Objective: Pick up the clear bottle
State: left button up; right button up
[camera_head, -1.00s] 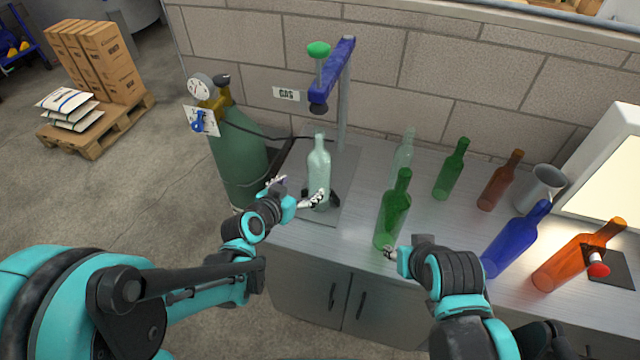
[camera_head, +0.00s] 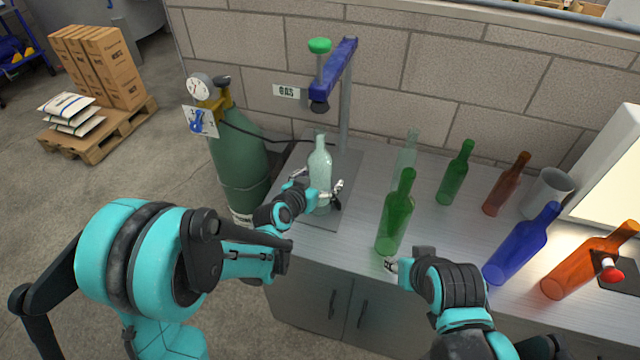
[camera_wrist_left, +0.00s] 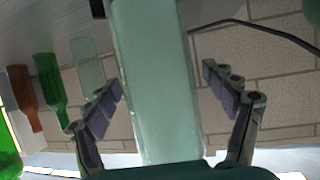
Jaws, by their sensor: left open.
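A clear, pale green-tinted bottle (camera_head: 320,165) stands upright on a grey plate (camera_head: 345,185) under the blue gas stand. My left gripper (camera_head: 318,192) is open, with its fingers on either side of this bottle's lower body. In the left wrist view the clear bottle (camera_wrist_left: 155,80) fills the middle between the two fingers (camera_wrist_left: 165,105), with a gap on both sides. A second clear bottle (camera_head: 405,160) stands further back on the counter. My right gripper (camera_head: 390,264) is low beside the base of a green bottle (camera_head: 394,222); its fingers are mostly hidden.
A blue stand arm (camera_head: 335,75) with a green knob overhangs the clear bottle. A green gas cylinder (camera_head: 240,165) stands at the left. Another green bottle (camera_head: 456,175), a brown bottle (camera_head: 505,187), a blue bottle (camera_head: 518,248), an orange bottle (camera_head: 580,265) and a grey mug (camera_head: 546,193) occupy the right.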

pick_arm(q)
jog(key=shift+r, duration=0.1)
jog(key=shift+s, duration=0.1)
jog(key=c, duration=1.8)
jog(key=shift+c, duration=0.2)
jog(key=shift+r, duration=0.1)
